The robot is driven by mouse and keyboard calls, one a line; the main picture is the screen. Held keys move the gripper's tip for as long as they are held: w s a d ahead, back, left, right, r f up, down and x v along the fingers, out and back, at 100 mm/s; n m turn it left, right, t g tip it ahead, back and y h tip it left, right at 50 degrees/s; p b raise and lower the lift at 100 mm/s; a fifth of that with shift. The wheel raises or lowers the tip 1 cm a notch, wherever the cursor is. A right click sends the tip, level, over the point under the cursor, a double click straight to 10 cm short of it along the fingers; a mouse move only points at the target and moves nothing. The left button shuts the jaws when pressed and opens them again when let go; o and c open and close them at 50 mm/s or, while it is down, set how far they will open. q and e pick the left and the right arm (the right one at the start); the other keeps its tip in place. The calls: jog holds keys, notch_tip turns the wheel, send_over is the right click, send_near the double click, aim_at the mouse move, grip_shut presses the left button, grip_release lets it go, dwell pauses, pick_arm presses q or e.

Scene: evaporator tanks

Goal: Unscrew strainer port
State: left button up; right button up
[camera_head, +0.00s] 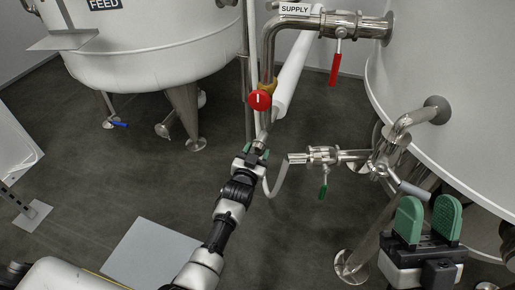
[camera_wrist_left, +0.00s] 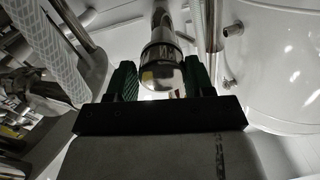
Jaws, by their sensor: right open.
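The strainer port (camera_head: 260,143) is a metal fitting at the lower end of the slanted pipe branch below the red knob. My left gripper (camera_head: 256,152) is at this end, reaching up from below. In the left wrist view, the green fingers of my left gripper (camera_wrist_left: 161,82) stand on either side of the rounded metal end of the port (camera_wrist_left: 161,72). I cannot tell whether they touch it. My right gripper (camera_head: 429,215) is open and empty at the lower right, its green fingers upright and apart, in front of the right tank's pipework.
The supply pipe (camera_head: 268,45) carries a red knob (camera_head: 260,100) and a red-handled valve (camera_head: 335,65). A green-handled valve (camera_head: 323,188) sits right of my left gripper. The feed tank (camera_head: 150,60) is at the back left, a large tank (camera_head: 440,90) at right.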

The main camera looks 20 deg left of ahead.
pick_arm(q)
jog(key=shift+o, duration=0.4)
jog(key=shift+d+r, duration=0.1)
jog(key=shift+d, duration=0.15)
jog(key=shift+a, duration=0.1)
